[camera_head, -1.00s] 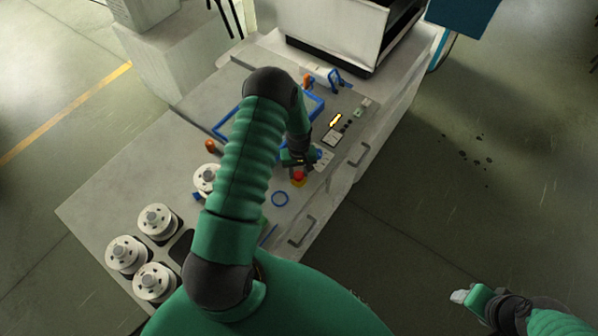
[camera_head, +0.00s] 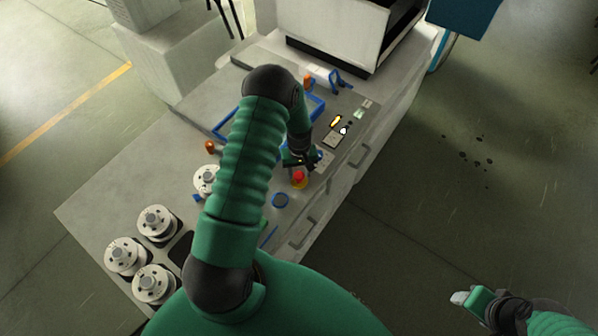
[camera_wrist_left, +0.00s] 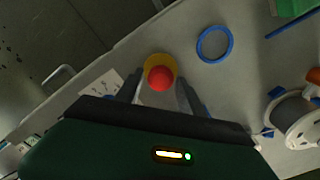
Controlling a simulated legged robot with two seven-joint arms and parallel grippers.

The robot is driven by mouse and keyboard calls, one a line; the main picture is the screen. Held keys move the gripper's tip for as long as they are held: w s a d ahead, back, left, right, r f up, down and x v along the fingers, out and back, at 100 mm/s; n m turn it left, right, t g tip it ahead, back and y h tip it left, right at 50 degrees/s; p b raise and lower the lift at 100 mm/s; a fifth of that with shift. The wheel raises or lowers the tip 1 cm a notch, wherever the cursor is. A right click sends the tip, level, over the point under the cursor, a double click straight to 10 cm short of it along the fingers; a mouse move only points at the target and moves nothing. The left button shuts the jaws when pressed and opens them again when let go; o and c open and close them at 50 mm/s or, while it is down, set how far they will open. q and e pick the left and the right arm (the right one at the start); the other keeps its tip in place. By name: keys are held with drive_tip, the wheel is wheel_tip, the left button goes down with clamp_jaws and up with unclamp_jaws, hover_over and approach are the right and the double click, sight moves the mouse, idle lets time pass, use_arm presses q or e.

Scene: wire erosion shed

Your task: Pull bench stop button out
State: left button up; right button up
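The bench stop button is a red knob (camera_head: 299,177) on a yellow base, set on the grey bench top near its front edge. In the left wrist view the red knob (camera_wrist_left: 160,78) lies between and just beyond the fingers. My left gripper (camera_head: 300,162) is right behind the button, with its fingers (camera_wrist_left: 161,92) spread to either side of it. Whether they touch the knob cannot be told. My right gripper (camera_head: 462,297) is off the bench at lower right, over the floor; its opening is not clear.
A blue ring (camera_head: 280,200) lies near the button. Several white spools (camera_head: 157,222) stand at the bench's left end. A lit panel (camera_head: 336,122) and a blue-handled clamp (camera_head: 338,78) are farther back. Drawer handles (camera_head: 301,233) line the front face. The floor at right is clear.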

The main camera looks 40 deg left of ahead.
sight(299, 175)
use_arm(q)
drive_tip(key=shift+o, duration=0.9)
drive_tip(key=shift+r, duration=0.1)
drive_tip(key=shift+r, duration=0.15)
wheel_tip(299, 175, up, 16)
drive_tip(key=b, duration=0.4)
drive_tip(key=shift+r+b, duration=0.25)
drive_tip(key=shift+b, duration=0.15)
